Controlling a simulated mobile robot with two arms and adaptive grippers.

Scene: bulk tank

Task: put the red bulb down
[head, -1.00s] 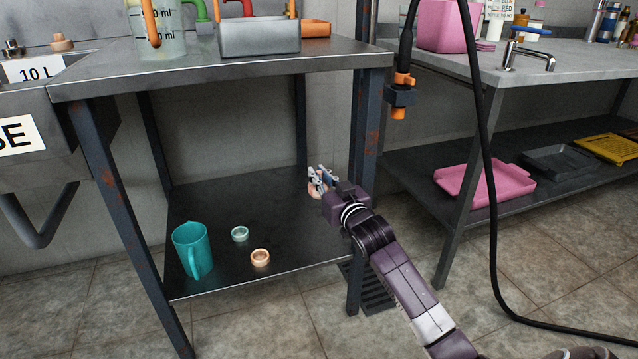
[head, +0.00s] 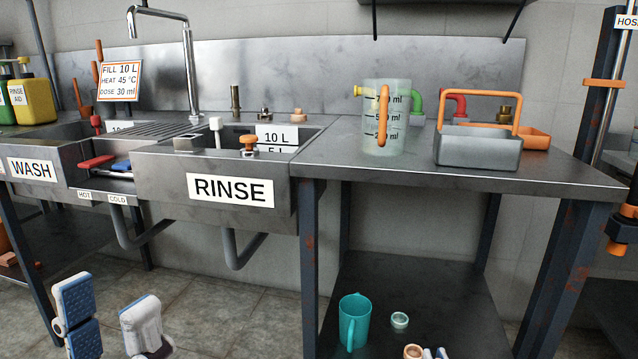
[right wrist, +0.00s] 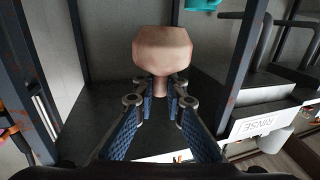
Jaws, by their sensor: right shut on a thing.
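My right gripper (right wrist: 160,92) is shut on the narrow stem of a pinkish-tan knob (right wrist: 162,50), seen in the right wrist view. The knob looks tan rather than red. My left gripper (head: 108,318) is open and empty at the lower left, above the floor.
A teal jug (head: 354,322) and a pale green ring (head: 399,320) are on the lower shelf (head: 440,285). A measuring jug (head: 384,130) and a grey caddy (head: 478,150) stand on the upper table. Its front edge and legs bound the shelf. The RINSE sink (head: 215,165) is to the left.

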